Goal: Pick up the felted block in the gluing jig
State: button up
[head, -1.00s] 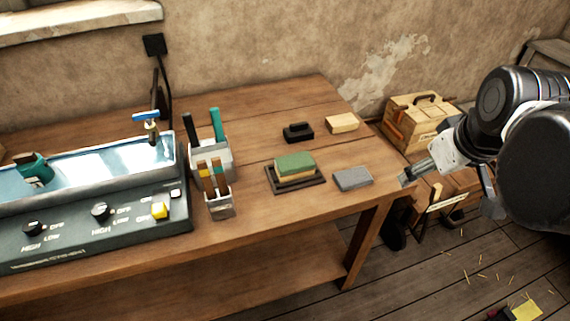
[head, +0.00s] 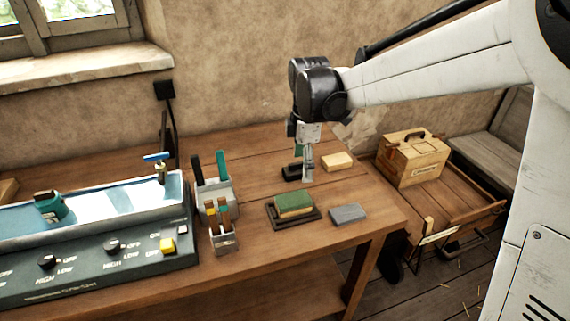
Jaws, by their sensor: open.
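The felted block (head: 294,204) has a green top over a tan body. It sits in the gluing jig (head: 273,223), a dark flat tray on the wooden bench. My gripper (head: 308,178) points down above the bench, a little behind and to the right of the block in the head view. It is open and apart from the block, with nothing seen between its fingers. It partly hides a black object (head: 291,172) behind it.
A grey block (head: 348,214) lies right of the jig, and a tan block (head: 338,161) lies behind. Tool holders (head: 223,238) with brushes and handles stand to the left, beside a water-filled trough machine (head: 100,255). A wooden box (head: 412,160) is at the right.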

aim_at(293, 198)
jog(key=shift+n, duration=0.8)
jog(key=a+f, duration=0.1)
jog(key=f, duration=0.5)
jog(key=w+a+f, duration=0.1)
jog(key=f, duration=0.2)
jog(key=shift+a+f, duration=0.35)
jog(key=shift+s+d+f, duration=0.1)
jog(key=shift+s+f, duration=0.05)
jog(key=shift+f, duration=1.25)
jog(key=shift+s+d+f, duration=0.1)
jog(key=shift+s+f, duration=0.05)
jog(key=shift+f, duration=1.2)
jog(key=shift+c, duration=0.5)
jog(key=c, duration=1.2)
jog(key=shift+r, duration=0.15)
